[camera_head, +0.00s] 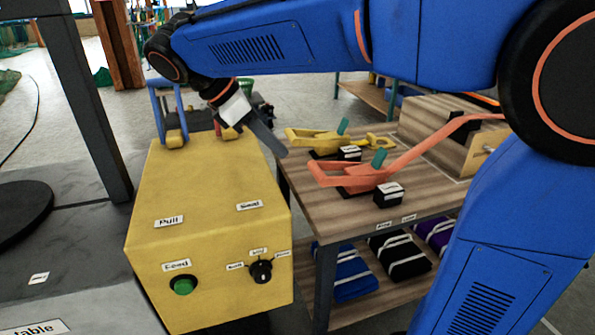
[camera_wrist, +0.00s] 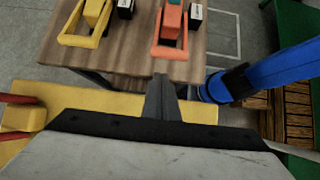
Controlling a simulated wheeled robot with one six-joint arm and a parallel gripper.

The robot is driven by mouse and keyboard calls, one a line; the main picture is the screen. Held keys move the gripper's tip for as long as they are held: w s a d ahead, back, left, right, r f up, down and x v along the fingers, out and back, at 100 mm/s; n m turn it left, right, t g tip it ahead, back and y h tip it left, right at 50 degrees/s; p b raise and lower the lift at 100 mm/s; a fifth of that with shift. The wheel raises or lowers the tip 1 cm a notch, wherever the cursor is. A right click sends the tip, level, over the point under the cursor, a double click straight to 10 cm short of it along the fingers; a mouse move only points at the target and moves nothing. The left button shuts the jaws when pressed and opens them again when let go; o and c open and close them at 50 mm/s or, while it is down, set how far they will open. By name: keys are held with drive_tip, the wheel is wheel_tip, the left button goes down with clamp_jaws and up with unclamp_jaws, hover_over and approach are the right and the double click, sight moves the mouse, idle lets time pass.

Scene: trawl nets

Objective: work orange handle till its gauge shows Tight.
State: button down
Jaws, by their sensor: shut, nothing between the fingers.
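The orange handle (camera_head: 435,140) is a long lever on an orange frame with a green piece, mounted on the wooden table. It slants up to the right in the head view. Its orange frame also shows in the wrist view (camera_wrist: 158,47), at the top just right of centre. A small black block with a white label (camera_head: 388,194) stands beside it; the label is too small to read, and I cannot tell a gauge reading. My gripper (camera_head: 282,153) is shut and empty, left of the orange frame and apart from it. The closed fingers show in the wrist view (camera_wrist: 161,80).
A similar yellow handle (camera_head: 320,138) with its own labelled block (camera_head: 349,153) stands behind the orange one. The yellow cabinet (camera_head: 205,190) with a green button (camera_head: 183,286) and black knob (camera_head: 261,271) is left of the wooden table (camera_head: 350,220). A wooden box (camera_head: 440,125) stands at the back right.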

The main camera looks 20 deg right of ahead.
drive_tip(key=shift+f, duration=0.1)
idle(0.3)
drive_tip(key=x, duration=0.9)
drive_tip(key=shift+d+f, duration=0.3)
drive_tip(key=shift+r, duration=0.1)
